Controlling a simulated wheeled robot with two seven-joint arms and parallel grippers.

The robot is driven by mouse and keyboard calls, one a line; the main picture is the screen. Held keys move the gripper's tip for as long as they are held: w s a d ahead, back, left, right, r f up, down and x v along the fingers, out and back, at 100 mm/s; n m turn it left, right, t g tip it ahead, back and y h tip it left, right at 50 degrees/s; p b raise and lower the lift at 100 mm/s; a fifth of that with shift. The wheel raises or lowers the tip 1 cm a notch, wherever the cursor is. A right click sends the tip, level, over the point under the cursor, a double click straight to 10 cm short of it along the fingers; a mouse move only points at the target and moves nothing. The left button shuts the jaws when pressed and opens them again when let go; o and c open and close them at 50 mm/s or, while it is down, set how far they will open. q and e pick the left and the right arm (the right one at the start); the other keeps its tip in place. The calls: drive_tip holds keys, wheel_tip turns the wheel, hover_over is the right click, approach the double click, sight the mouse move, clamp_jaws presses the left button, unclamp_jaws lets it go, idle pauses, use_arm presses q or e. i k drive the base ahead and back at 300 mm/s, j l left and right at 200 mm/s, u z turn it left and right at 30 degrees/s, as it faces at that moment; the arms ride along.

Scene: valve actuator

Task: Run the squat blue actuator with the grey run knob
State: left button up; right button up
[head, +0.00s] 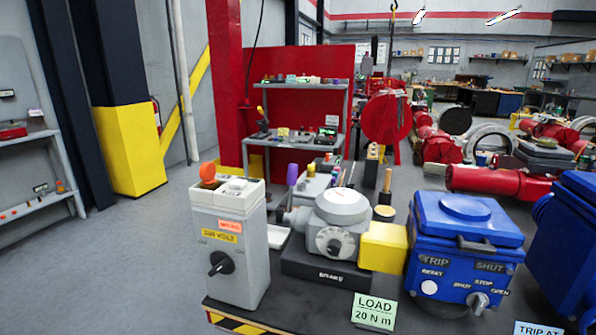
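The knob's exact setting is too small to read. A second blue unit (570,240) is cut off by the right edge, and its front controls cannot be made out. Neither of my grippers shows in the head view.
A grey box (230,235) with a black knob stands at the bench's left end. A grey round-topped unit (342,215) on a black base and a yellow block (383,247) adjoin the actuator's left. A LOAD 20 N m card (374,311) stands in front. Open floor lies left.

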sight(477, 300)
drive_tip(key=k+l+z, duration=0.1)
drive_tip(key=z, duration=1.05)
